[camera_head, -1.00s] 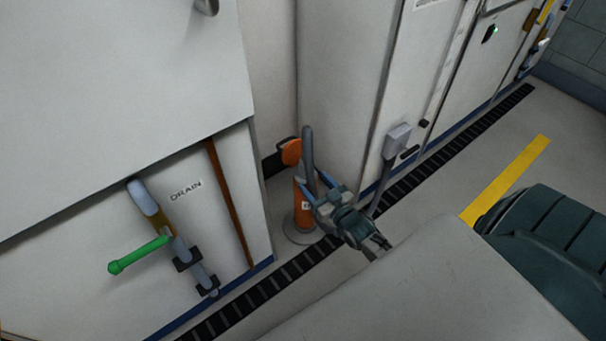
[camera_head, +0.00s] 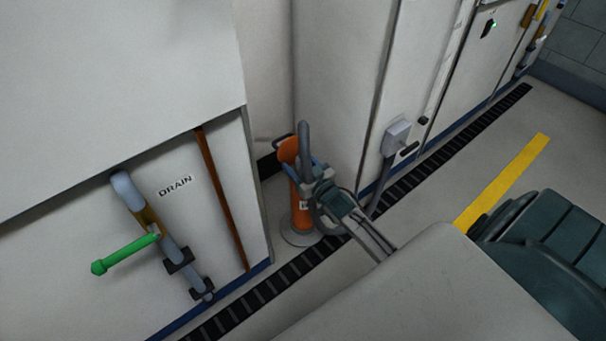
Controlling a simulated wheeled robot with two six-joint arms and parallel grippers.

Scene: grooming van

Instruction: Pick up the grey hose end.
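The grey hose end (camera_head: 304,143) stands up as a rounded grey tube in front of an orange holder (camera_head: 300,210), at the corner between the white cabinets. My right gripper (camera_head: 305,170) reaches in from the lower right. Its blue-tipped fingers lie on both sides of the grey tube, low on it. The gripper body hides part of the tube and the holder. A grey curved piece shows just below the gripper; I cannot tell if it is hose. I cannot tell whether the fingers press on the tube. My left gripper is not in view.
A drain pipe (camera_head: 171,238) with a green handle (camera_head: 125,254) is on the left cabinet. A black floor grating (camera_head: 440,150) runs along the cabinets. A grey box (camera_head: 396,137) juts from the cabinet right of my gripper. Floor with a yellow stripe (camera_head: 505,180) lies farther right.

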